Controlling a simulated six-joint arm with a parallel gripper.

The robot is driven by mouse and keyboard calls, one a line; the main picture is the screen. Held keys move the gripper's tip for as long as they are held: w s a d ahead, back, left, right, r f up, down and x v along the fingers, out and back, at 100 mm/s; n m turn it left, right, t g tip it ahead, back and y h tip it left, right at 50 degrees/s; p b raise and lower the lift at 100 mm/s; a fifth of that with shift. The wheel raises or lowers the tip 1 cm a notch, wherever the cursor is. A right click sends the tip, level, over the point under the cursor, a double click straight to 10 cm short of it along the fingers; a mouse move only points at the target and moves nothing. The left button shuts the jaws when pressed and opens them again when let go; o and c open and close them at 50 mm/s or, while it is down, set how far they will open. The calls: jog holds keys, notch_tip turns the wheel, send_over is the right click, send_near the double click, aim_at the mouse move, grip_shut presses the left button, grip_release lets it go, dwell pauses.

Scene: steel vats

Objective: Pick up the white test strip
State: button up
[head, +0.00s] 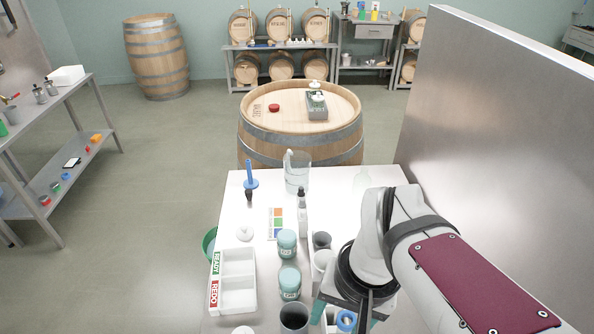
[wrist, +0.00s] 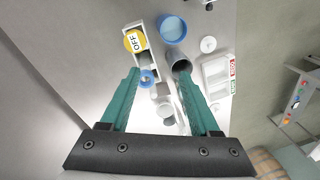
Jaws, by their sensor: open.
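I cannot make out the white test strip for certain in either view. It may be hidden by my arm or be too small to tell. My gripper (wrist: 157,74) is open in the wrist view, its two teal fingers spread above the white table, with nothing seen held. Small containers show around and between the fingertips, among them a grey cup (wrist: 180,65) near the right one. In the head view my arm covers the table's front right, and only parts of the teal fingers show there.
A white compartment tray (head: 239,306) labelled READY and REDO stands at front left. Two teal-lidded jars (head: 287,243) (head: 290,282), a dark cup (head: 294,318), a dropper bottle (head: 302,216) and a glass pitcher (head: 296,172) crowd the middle. A tall steel wall (head: 500,130) rises at right.

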jog(key=w+n+t, duration=0.2)
jog(key=w+n, duration=0.1)
jog(key=w, duration=1.6)
jog(key=n+t+h, duration=0.1)
jog(key=t, duration=0.1)
send_near(304, 211)
jog(key=x, duration=0.8)
jog(key=shift+w+f, duration=0.15)
jog(key=shift+f, duration=0.15)
grip_shut()
